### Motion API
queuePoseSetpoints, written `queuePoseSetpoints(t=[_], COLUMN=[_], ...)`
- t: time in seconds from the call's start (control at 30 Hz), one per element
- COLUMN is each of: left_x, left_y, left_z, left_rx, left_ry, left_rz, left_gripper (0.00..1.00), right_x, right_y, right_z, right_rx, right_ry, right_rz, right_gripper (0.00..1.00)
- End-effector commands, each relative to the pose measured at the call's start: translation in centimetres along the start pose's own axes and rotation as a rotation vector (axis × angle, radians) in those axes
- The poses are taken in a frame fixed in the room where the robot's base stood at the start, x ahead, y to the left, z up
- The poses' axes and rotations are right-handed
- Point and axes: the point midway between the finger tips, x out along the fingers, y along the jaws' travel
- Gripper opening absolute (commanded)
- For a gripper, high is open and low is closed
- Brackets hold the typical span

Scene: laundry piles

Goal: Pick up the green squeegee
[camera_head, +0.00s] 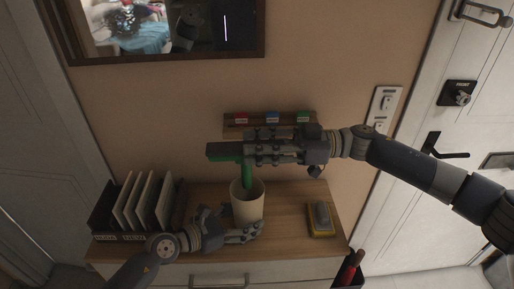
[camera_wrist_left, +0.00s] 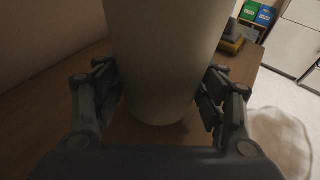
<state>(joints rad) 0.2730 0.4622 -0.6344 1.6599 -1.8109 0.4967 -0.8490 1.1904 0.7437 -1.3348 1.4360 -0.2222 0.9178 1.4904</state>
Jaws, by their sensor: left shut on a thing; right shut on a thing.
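The green squeegee (camera_head: 246,174) is upright, its handle coming down into the mouth of a cream cup (camera_head: 247,208) on the wooden cabinet top. Its dark head (camera_head: 224,151) sticks out to the left of my right gripper. My right gripper (camera_head: 250,148), reaching in from the right, is shut on the squeegee near its head. My left gripper (camera_head: 246,234) is low at the cup's base and shut on the cup. In the left wrist view the cup (camera_wrist_left: 165,60) stands between the two fingers of my left gripper (camera_wrist_left: 160,105). The handle's lower end is hidden inside the cup.
A file rack (camera_head: 135,205) with several folders stands on the cabinet's left. A yellow and grey brush (camera_head: 320,219) lies on the right. A small wall rail (camera_head: 270,121) with coloured labels is behind my right gripper. A mirror (camera_head: 160,30) hangs above.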

Motion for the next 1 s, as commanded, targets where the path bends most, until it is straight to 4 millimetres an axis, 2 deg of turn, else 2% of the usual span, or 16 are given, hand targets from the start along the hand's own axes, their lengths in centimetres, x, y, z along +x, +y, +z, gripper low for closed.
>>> queuePoseSetpoints(t=[0.03, 0.3, 0.77, 0.8, 0.87, 1.0], left_x=[-0.2, -0.8, -0.9, -0.9, -0.9, -0.9], left_y=[0.0, 0.0, 0.0, 0.0, 0.0, 0.0], left_z=[0.9, 2.7, 3.0, 3.0, 3.0, 3.0], left_rx=[0.000, 0.000, 0.000, 0.000, 0.000, 0.000], left_ry=[-0.002, -0.002, -0.002, -0.002, -0.002, -0.002], left_rz=[0.000, 0.000, 0.000, 0.000, 0.000, 0.000], left_gripper=[0.52, 0.52, 0.52, 0.74, 0.88, 0.89], right_x=[0.0, 0.0, 0.0, 0.0, 0.0, 0.0], right_y=[0.0, 0.0, 0.0, 0.0, 0.0, 0.0], right_z=[-0.9, -2.7, -3.0, -3.0, -3.0, -3.0], right_rx=[-0.001, 0.000, 0.000, 0.000, 0.000, 0.000], right_ry=[0.001, 0.001, 0.001, 0.001, 0.001, 0.001], right_rz=[0.000, 0.000, 0.000, 0.000, 0.000, 0.000], right_gripper=[0.05, 0.05, 0.05, 0.05, 0.05, 0.05])
